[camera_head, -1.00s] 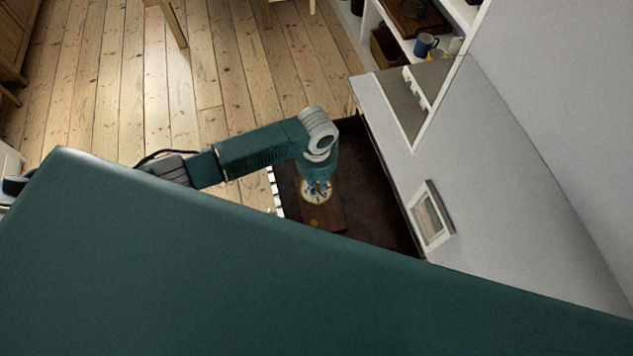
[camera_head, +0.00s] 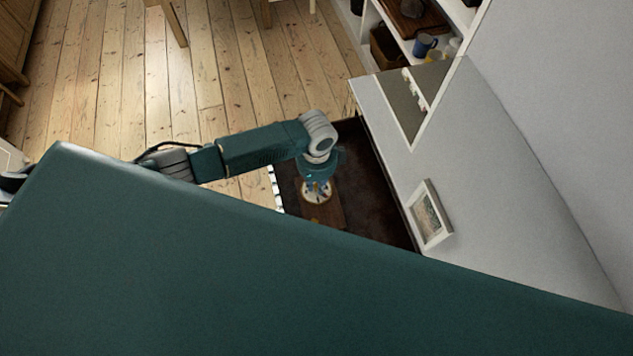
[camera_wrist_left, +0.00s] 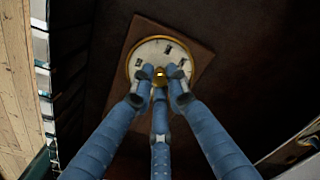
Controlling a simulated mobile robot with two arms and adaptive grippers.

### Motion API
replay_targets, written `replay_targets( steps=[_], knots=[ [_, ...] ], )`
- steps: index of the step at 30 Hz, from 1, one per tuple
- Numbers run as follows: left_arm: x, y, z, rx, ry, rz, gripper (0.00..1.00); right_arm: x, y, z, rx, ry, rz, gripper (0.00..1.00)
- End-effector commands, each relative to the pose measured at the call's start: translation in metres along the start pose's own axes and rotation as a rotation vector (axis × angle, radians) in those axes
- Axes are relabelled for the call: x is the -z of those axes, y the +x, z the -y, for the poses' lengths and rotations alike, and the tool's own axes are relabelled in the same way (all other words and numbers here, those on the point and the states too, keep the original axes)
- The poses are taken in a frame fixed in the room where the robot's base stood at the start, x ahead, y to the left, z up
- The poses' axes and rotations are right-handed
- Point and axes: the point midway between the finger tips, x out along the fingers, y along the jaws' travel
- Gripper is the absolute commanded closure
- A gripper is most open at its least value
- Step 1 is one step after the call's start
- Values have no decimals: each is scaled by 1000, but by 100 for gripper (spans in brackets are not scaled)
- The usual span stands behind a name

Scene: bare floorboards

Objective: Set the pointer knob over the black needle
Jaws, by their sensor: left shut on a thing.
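A round pale dial (camera_wrist_left: 146,52) with a brass rim and dark marks sits on a brown wooden board (camera_wrist_left: 199,49) in the left wrist view. A small brass knob (camera_wrist_left: 159,72) is at the dial's centre. The three blue fingers of my left gripper (camera_wrist_left: 160,78) close around this knob from above and hide part of it and the lower dial. I cannot tell the black needle from the other dark marks. In the head view the dial (camera_head: 316,197) shows small below my left gripper (camera_head: 317,187). My right gripper is not in view.
The board lies on a dark brown surface (camera_head: 378,205) beside the grey wall. A white picture frame (camera_head: 430,214) stands at its right. White piano-like keys (camera_head: 275,188) line its left edge. A shelf with a blue mug (camera_head: 424,45) is at the top right.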

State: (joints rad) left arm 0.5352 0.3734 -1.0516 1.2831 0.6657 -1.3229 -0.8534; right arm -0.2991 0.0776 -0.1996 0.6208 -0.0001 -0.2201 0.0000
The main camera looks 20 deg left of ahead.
Motion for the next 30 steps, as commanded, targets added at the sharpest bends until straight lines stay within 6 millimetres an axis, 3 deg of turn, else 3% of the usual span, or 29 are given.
replay_targets(
  steps=[12, 27, 28, 30],
  knots=[
    [0, -1, 2, 4, 170, -1, 100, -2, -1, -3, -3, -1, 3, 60],
    [0, -1, 2, 4, 188, -1, 100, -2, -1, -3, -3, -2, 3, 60],
    [0, -1, 2, 4, 187, -1, 83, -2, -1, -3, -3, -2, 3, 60],
    [0, -1, 2, 4, 187, -1, 70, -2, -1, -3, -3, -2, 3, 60]
  ],
)
